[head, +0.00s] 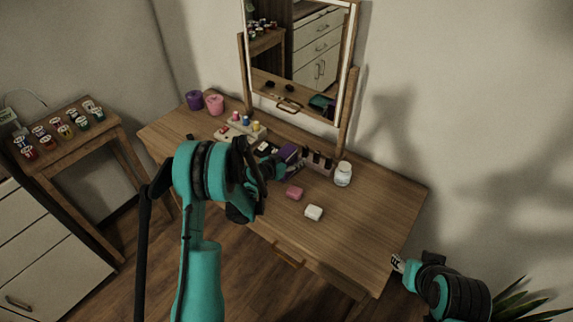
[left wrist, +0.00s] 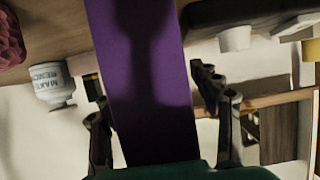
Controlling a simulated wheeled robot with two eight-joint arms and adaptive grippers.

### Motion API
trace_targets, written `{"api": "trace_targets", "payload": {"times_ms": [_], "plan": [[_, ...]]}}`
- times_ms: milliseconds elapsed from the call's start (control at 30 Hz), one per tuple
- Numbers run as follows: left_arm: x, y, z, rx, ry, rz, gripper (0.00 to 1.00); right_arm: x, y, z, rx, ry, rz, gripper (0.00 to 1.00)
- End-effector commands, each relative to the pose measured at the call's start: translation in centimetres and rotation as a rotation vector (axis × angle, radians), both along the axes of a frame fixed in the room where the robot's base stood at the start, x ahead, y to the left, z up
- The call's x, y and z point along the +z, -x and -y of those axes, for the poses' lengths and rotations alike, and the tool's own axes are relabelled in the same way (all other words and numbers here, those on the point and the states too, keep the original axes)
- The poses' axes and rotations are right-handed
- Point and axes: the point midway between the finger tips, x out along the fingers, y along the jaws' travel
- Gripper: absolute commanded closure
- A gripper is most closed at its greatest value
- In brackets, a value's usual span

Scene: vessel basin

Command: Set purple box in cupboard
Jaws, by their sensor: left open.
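The purple box (head: 289,153) stands on the wooden dressing table in front of the mirror, partly hidden by my left gripper (head: 256,172). In the left wrist view the purple box (left wrist: 150,75) fills the middle, between the two spread fingers of my left gripper (left wrist: 160,112). The fingers are open, one on each side of the box; I cannot tell whether either touches it.
Purple (head: 194,100) and pink (head: 215,104) candles stand at the back left. The mirror (head: 298,45) rises behind. The table's right part (head: 375,215) is clear.

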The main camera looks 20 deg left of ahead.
Motion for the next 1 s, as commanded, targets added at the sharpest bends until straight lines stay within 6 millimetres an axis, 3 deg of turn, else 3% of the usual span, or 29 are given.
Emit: {"api": "trace_targets", "payload": {"times_ms": [33,200,267,667,933,1000], "plan": [[0.0,0.0,0.0,0.0,0.0,0.0,0.4,0.0,0.0,0.0,0.0,0.0,0.0,0.6],[0.0,0.0,0.0,0.0,0.0,0.0,0.85,0.0,0.0,0.0,0.0,0.0,0.0,0.6],[0.0,0.0,0.0,0.0,0.0,0.0,0.97,0.0,0.0,0.0,0.0,0.0,0.0,0.6],[0.7,0.0,0.0,0.0,0.0,0.0,1.0,0.4,0.0,0.0,0.0,0.0,0.0,0.6],[4.9,0.1,0.1,-0.001,0.0,0.0,1.0,2.4,0.0,0.0,0.0,0.0,0.0,0.6],[5.6,1.2,1.7,-0.004,-0.001,-0.001,1.0,2.8,0.0,0.0,0.0,0.0,0.0,0.6]]}}
